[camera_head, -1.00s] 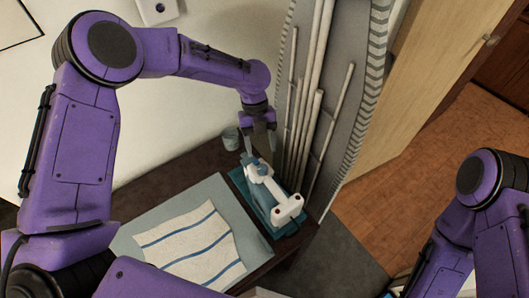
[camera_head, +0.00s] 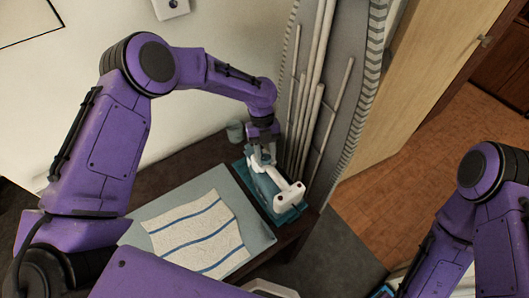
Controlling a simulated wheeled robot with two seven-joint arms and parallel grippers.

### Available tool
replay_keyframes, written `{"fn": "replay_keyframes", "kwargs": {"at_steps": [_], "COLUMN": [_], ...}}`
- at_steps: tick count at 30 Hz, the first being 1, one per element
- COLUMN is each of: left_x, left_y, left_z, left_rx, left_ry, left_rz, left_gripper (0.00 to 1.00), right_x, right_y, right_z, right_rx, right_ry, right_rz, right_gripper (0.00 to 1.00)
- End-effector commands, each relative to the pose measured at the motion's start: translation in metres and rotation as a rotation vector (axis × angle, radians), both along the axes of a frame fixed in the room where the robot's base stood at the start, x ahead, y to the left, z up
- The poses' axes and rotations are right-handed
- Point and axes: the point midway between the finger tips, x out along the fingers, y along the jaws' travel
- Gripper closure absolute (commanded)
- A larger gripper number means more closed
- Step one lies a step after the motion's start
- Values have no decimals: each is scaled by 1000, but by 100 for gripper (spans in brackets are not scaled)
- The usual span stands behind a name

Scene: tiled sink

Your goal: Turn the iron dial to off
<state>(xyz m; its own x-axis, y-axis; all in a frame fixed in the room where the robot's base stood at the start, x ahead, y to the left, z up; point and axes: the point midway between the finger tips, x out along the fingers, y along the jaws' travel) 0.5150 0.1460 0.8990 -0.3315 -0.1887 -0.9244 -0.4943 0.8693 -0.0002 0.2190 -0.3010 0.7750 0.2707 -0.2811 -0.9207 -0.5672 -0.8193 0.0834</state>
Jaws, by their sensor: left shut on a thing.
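The iron (camera_head: 284,192) is white and blue. It lies on a teal tray (camera_head: 262,197) at the right end of the dark table. My left gripper (camera_head: 264,158) reaches down onto the iron's far end and is shut on it around the dial area. The dial itself is hidden by the fingers and too small to make out. My right arm shows at the right edge, but its gripper is out of the picture.
A striped cloth (camera_head: 197,232) lies on a pale blue mat (camera_head: 150,208) left of the iron. A small grey cup (camera_head: 235,132) stands behind, near the wall. A folded ironing board (camera_head: 340,80) leans close behind the iron, to the right.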

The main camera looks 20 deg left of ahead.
Motion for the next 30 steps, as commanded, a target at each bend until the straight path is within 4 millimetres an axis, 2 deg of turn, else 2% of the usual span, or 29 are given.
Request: {"fn": "replay_keyframes", "kwargs": {"at_steps": [14, 30], "left_x": [-1, -3], "left_y": [-1, 0], "left_z": [1, 1], "left_rx": [-4, -5], "left_ry": [0, 2], "left_rz": [92, 565], "left_gripper": [94, 94], "right_x": [0, 0], "right_y": [0, 0], "right_z": [0, 0], "right_rx": [0, 0], "right_ry": [0, 0], "right_rz": [0, 0], "right_gripper": [35, 35]}}
